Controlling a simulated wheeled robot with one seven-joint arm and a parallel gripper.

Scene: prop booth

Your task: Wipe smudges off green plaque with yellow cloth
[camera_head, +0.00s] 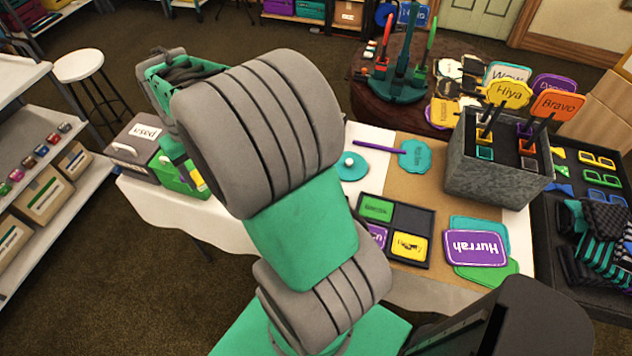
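A green plaque (377,208) with dark marks or lettering lies in the back left compartment of a black divided tray (427,262) on the table. It is too small to tell smudges from writing. Another green plaque (492,271) lies mostly under the purple Hurrah sign (475,247). I cannot make out a yellow cloth for certain; a small yellow patch (197,179) shows at the green box beside my arm. My large arm links cover the middle left of the view.
A yellow plaque (409,246) lies in the tray's front. A teal sign on a purple stick (415,157) lies behind it. A grey stone-like holder (487,180) with upright signs stands right. A grey box (138,148) and green box (178,178) stand left. Brown mat (440,200) is partly bare.

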